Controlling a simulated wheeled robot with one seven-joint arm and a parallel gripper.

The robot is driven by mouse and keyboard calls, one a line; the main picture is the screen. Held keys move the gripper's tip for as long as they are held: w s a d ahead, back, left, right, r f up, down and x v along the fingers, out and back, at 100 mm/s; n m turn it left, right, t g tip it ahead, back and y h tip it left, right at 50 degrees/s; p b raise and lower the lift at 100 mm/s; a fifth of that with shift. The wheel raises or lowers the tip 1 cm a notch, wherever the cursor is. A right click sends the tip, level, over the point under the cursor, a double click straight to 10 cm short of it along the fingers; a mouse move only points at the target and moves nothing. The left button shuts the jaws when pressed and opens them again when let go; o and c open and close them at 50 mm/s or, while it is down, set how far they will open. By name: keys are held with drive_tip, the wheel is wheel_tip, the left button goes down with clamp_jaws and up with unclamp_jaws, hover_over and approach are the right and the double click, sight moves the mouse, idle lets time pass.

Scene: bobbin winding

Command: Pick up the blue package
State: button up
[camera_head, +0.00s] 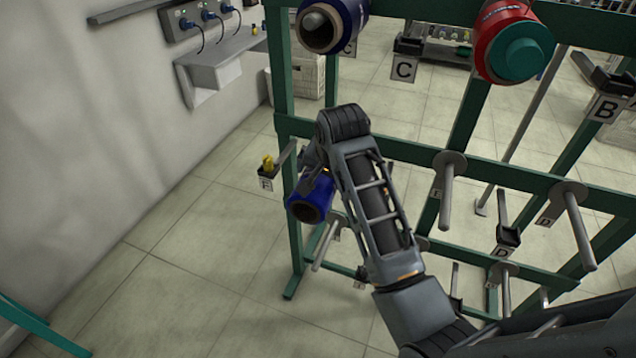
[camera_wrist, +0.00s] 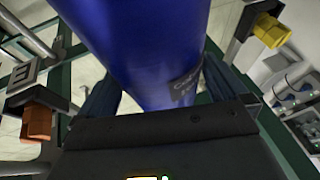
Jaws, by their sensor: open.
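A blue cylindrical package (camera_head: 312,192) with a brown hollow core sits at the left side of the green rack, at the middle rail level. In the wrist view, the blue package (camera_wrist: 150,45) fills the upper middle, with a small dark label on its right side. My gripper (camera_wrist: 158,92) is open, with one dark finger on each side of the package. I cannot tell whether the fingers touch it. In the head view my wrist hides part of the package. A second blue package (camera_head: 350,12) with a pale core hangs at the upper left of the rack.
The green rack (camera_head: 520,178) has bare pegs (camera_head: 578,230) and letter tags. A red package (camera_head: 490,35) with a teal core hangs at the top right. A yellow-tipped bracket (camera_head: 268,163) stands left of my gripper.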

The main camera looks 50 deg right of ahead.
drive_tip(key=shift+w+d+f, duration=0.1)
drive_tip(key=shift+w+f, duration=0.1)
drive_tip(key=shift+f, duration=0.25)
drive_tip(key=shift+f, duration=0.25)
idle(0.4)
drive_tip(key=c, duration=1)
drive_tip(key=shift+r, duration=0.1)
